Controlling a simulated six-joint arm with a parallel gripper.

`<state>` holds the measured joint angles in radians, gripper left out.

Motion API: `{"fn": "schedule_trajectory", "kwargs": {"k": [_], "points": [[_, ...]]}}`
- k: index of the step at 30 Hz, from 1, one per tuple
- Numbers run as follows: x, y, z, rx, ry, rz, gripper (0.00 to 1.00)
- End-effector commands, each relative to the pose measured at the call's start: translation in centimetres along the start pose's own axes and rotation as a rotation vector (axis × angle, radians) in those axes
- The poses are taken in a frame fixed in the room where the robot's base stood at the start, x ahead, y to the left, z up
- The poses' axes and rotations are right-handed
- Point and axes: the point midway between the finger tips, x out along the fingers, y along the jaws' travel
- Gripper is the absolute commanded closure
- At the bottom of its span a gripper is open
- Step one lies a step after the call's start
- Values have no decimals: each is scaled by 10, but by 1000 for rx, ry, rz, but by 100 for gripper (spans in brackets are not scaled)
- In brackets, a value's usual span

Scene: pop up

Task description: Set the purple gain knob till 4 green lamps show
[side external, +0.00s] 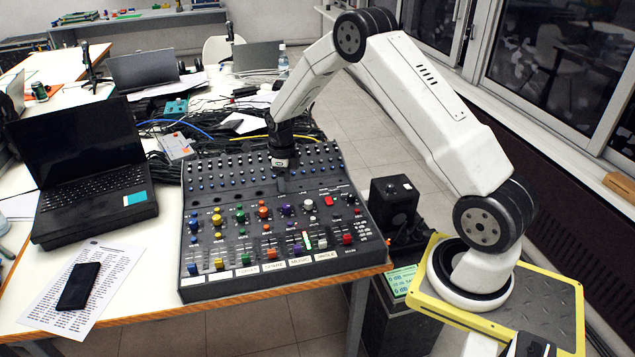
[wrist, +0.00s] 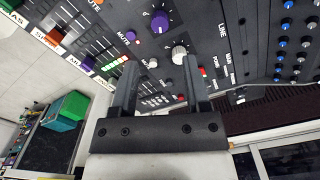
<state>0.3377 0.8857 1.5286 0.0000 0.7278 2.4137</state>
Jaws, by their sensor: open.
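The purple gain knob (side external: 287,210) is on the black mixing console (side external: 215,285). In the wrist view the purple knob (wrist: 160,22) lies beyond my fingertips, with a pale mark on its top. My gripper (side external: 281,180) is above the console's upper part, and its fingers are hard to make out there. In the wrist view my gripper (wrist: 161,62) is open, its fingers apart and empty. A strip of green lamps is lit on the console (side external: 308,240) and also shows in the wrist view (wrist: 115,63); the number lit is too small to tell.
A white knob (wrist: 179,53) shows between my fingers, with a red button (wrist: 203,60) right of it. Several coloured knobs and sliders crowd the console, including a purple slider (wrist: 87,63). A laptop (side external: 80,165) and phone (side external: 79,286) lie left; cables lie behind.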

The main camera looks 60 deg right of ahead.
Motion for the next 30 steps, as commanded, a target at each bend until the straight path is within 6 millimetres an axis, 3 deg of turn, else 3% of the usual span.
{"fn": "schedule_trajectory", "kwargs": {"k": [11,30], "points": [[21,0,0,-2,1,1,40],[88,0,0,-3,1,1,40]]}}
